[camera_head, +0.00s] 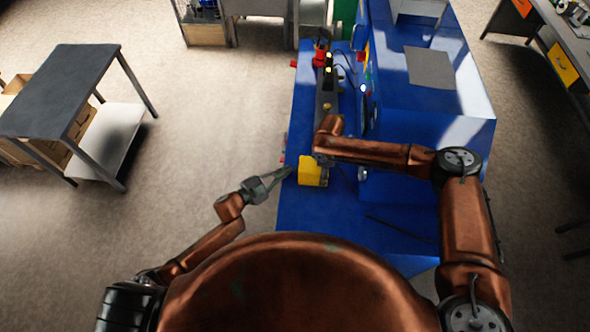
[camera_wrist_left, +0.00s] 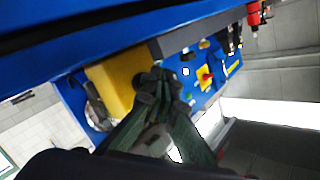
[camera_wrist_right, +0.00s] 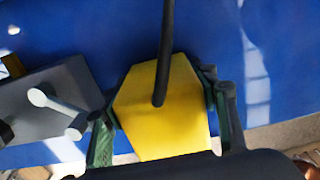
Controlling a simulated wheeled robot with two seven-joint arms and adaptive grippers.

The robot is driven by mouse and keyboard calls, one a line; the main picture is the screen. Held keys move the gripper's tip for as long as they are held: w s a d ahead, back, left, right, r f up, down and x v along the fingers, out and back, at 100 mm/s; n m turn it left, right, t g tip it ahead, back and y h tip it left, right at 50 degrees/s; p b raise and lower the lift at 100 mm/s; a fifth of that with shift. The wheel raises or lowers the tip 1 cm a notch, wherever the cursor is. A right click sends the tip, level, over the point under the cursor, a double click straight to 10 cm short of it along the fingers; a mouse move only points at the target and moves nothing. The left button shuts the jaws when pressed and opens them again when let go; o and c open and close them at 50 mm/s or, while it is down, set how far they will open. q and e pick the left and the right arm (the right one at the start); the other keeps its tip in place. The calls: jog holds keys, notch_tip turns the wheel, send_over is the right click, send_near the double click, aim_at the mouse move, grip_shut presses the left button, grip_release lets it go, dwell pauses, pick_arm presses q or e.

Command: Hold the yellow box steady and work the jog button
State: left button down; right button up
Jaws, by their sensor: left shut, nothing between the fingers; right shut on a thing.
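The yellow box (camera_head: 310,171) sits near the left edge of the blue machine bench, a dark cable running from it. In the right wrist view the yellow box (camera_wrist_right: 162,105) lies between the two fingers of my right gripper (camera_wrist_right: 165,115), which is shut on it. In the head view that gripper is mostly hidden behind my own arm. My left gripper (camera_head: 279,176) is shut and empty, its tips just left of the box. In the left wrist view the box (camera_wrist_left: 113,82) is close to the left fingertips (camera_wrist_left: 160,85). I cannot tell whether they touch. The jog button cannot be made out.
The blue bench (camera_head: 300,212) carries a dark rail (camera_head: 327,100) with red and black parts behind the box. A tall blue cabinet (camera_head: 425,95) stands to the right. A grey table (camera_head: 62,85) stands at left, with open floor between it and the bench.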

pick_arm(q)
jog(key=shift+d, duration=0.95)
dwell(0.9)
jog(key=shift+a, duration=1.1)
jog(key=a, duration=0.5)
dwell(0.5)
pick_arm(e)
jog(key=o, duration=1.4)
jog(key=shift+c, duration=0.2)
